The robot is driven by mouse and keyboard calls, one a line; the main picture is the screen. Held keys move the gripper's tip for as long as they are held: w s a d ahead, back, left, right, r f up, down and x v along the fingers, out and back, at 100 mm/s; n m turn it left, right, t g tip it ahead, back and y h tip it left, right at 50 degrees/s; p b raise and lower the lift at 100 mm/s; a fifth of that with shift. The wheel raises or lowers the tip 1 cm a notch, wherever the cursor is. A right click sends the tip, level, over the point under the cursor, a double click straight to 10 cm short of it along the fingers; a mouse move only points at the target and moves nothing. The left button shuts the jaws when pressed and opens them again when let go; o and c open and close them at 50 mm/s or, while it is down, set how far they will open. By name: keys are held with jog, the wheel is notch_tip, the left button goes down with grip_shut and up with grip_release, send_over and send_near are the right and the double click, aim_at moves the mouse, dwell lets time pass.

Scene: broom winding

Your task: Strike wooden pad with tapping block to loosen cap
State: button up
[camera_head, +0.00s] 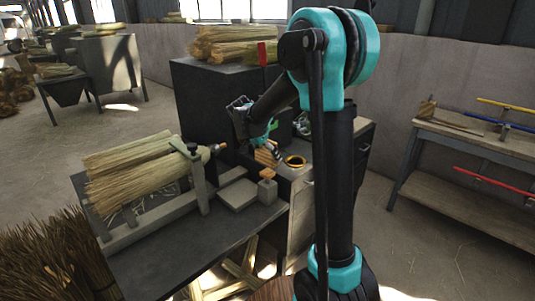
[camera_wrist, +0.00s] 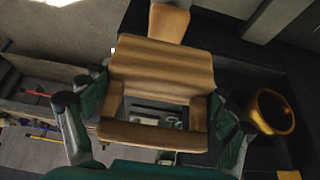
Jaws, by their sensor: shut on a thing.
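My gripper (camera_wrist: 155,118) is shut on a wooden tapping block (camera_wrist: 165,65), with one finger at each side of it. The block has a rectangular opening between its side pieces. In the head view my gripper (camera_head: 262,141) holds the block (camera_head: 266,156) above the bench, its lower end near a small upright wooden piece (camera_head: 267,188), probably the wooden pad. That piece also shows beyond the block in the wrist view (camera_wrist: 168,24); I cannot tell whether they touch. A gold, ring-like piece (camera_wrist: 272,112), possibly the cap, lies to the right; it also shows in the head view (camera_head: 295,161).
A straw bundle (camera_head: 130,170) lies in a clamp frame (camera_head: 198,180) on the dark bench, with an orange-tipped end facing right. A pale flat block (camera_head: 237,194) lies beside the wooden piece. A dark cabinet (camera_head: 215,105) stands behind. A side table (camera_head: 470,150) holds colored handles.

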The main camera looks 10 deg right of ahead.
aim_at(267, 171)
notch_tip(267, 171, down, 6)
jog(key=shift+r, duration=0.2)
jog(key=shift+c, duration=0.6)
jog(key=shift+r, duration=0.1)
jog(key=shift+c, duration=0.8)
jog(key=shift+r, duration=2.5)
jog(key=shift+r, duration=0.1)
jog(key=shift+r, duration=0.25)
jog(key=shift+f, duration=0.1)
